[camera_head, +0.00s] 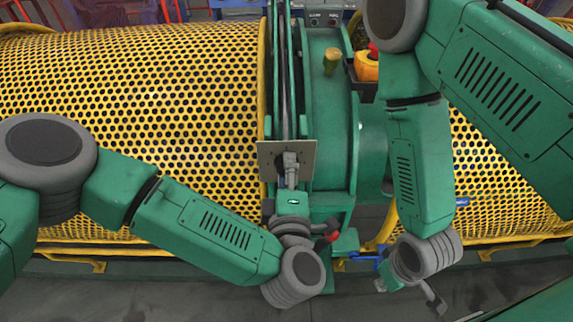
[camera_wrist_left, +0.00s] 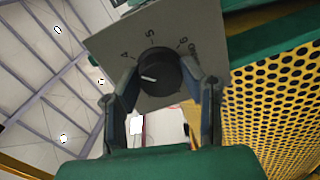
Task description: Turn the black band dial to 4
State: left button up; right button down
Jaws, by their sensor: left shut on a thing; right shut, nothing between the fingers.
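The black band dial (camera_wrist_left: 160,72) is a round knob on a grey plate (camera_wrist_left: 205,30), with the numbers 4, 5 and 6 around it. My left gripper (camera_wrist_left: 161,84) is shut on the dial, one finger on each side. In the head view the plate (camera_head: 269,152) stands in front of the green machine frame, with my left gripper (camera_head: 290,168) at its lower middle; the dial's face is hidden there. My right gripper (camera_head: 436,302) is shut and empty, low on the right, away from the plate.
Yellow perforated guards (camera_head: 150,100) lie left and right of the green frame (camera_head: 333,120). A small red knob (camera_head: 332,236) is close beside my left wrist. A yellow-orange box (camera_head: 366,66) with a red button is behind my right arm.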

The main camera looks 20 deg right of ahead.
pick_arm(q)
jog(key=shift+s+f+m, duration=0.15)
jog(key=shift+f+m, duration=0.15)
jog(key=shift+m, duration=0.2)
jog(key=o, duration=1.1)
jog(key=shift+o, duration=0.2)
jog(key=shift+d, duration=0.15)
jog(key=shift+r, duration=0.1)
jog(key=v, duration=0.7)
